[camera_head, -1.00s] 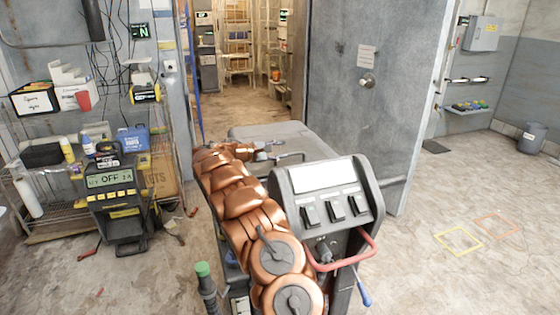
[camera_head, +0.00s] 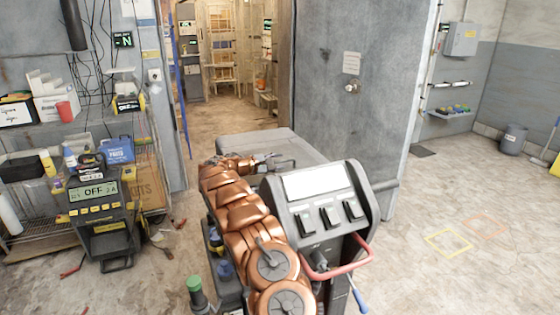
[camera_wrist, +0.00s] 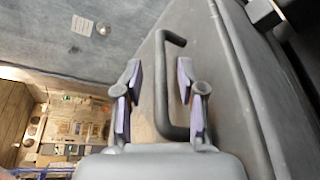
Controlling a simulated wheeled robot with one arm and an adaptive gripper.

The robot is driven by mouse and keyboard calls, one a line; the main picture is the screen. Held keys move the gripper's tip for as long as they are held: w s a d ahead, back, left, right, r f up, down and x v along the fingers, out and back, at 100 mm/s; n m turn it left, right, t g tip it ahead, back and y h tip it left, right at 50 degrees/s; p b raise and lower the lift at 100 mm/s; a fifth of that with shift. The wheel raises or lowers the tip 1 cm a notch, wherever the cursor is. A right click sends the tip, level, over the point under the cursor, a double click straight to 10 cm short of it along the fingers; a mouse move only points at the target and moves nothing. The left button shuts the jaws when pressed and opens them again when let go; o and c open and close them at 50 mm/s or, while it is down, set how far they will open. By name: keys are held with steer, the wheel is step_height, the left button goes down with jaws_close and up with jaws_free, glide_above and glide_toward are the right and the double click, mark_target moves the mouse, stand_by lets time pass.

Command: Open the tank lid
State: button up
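The tank lid (camera_head: 262,143) is the flat grey top at the far end of a grey machine, and it looks shut. In the wrist view, the lid (camera_wrist: 222,110) fills the middle right and carries a dark C-shaped handle (camera_wrist: 164,100). My gripper (camera_wrist: 158,78) is open, with its two fingers apart on either side of the handle's long bar. I see no clear contact with the bar. In the head view, my gripper (camera_head: 276,160) is small and over the lid's near part, where it partly hides the handle.
The machine's control panel (camera_head: 316,188) with a red bar (camera_head: 345,268) stands close to my arm on the right. A cluttered wire shelf (camera_head: 40,225) and a black-and-yellow charger (camera_head: 100,215) are at left. A grey door (camera_head: 335,100) stands behind.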

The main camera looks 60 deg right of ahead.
steer(key=shift+s+d+f, duration=0.15)
steer(key=shift+s+d, duration=0.1)
steer(key=shift+d, duration=0.35)
jaws_close()
stand_by(0.3)
